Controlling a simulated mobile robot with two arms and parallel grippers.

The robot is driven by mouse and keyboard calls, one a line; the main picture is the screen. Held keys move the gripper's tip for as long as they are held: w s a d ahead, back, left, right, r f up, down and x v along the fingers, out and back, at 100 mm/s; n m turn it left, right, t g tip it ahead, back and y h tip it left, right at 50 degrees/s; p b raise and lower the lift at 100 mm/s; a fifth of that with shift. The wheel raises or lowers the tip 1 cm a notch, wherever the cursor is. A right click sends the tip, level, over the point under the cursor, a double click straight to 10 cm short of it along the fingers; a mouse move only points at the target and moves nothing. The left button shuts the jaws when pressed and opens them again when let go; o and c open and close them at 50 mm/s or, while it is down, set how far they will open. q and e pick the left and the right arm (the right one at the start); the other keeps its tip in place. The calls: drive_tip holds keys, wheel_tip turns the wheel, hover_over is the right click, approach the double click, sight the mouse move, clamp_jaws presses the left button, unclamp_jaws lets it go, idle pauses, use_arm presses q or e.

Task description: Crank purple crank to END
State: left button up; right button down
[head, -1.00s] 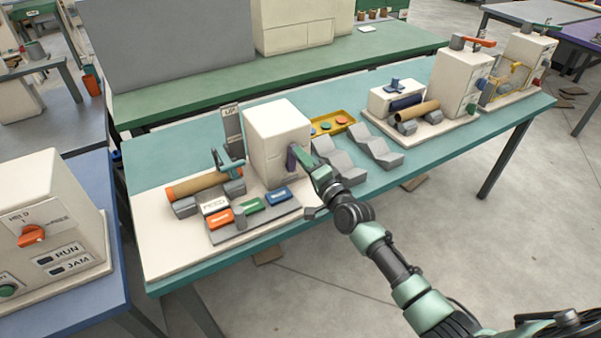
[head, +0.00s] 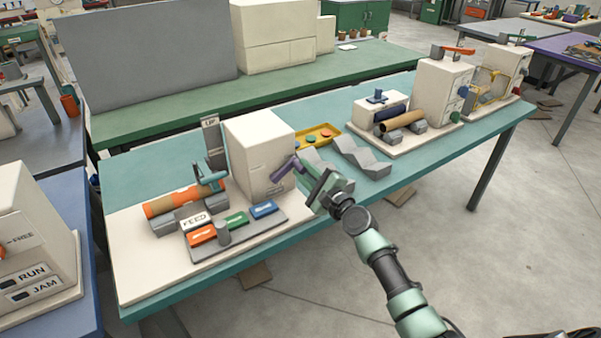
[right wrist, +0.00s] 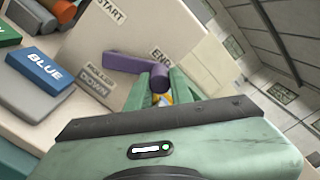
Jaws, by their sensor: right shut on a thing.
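The purple crank (head: 284,169) is on the right face of the cream box (head: 254,152) on the teal table. In the head view its arm reaches out from the box towards my right gripper (head: 314,183). In the right wrist view the crank's arm (right wrist: 128,62) ends at a round purple handle (right wrist: 158,79). My right gripper (right wrist: 160,80) is shut on this handle, its fingers on either side. The END label (right wrist: 161,54) is right beside the arm's handle end. The START label (right wrist: 111,10) is farther off. My left gripper is not in view.
Orange, green and blue buttons (head: 264,209) lie on a grey panel before the box. A grey zigzag rack (head: 362,160) and a yellow tray (head: 325,129) are close by on the right. Another cream machine (head: 442,90) stands farther right.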

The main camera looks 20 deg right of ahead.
drive_tip(key=shift+d+f+m+b, duration=0.3)
drive_tip(key=shift+f+m, duration=0.35)
drive_tip(key=shift+m, duration=0.35)
drive_tip(key=c, duration=1.2)
unclamp_jaws()
drive_tip(key=shift+c, duration=0.2)
drive_tip(key=s+d, duration=0.1)
drive_tip(key=s, duration=0.6)
drive_tip(key=shift+s+d, duration=0.3)
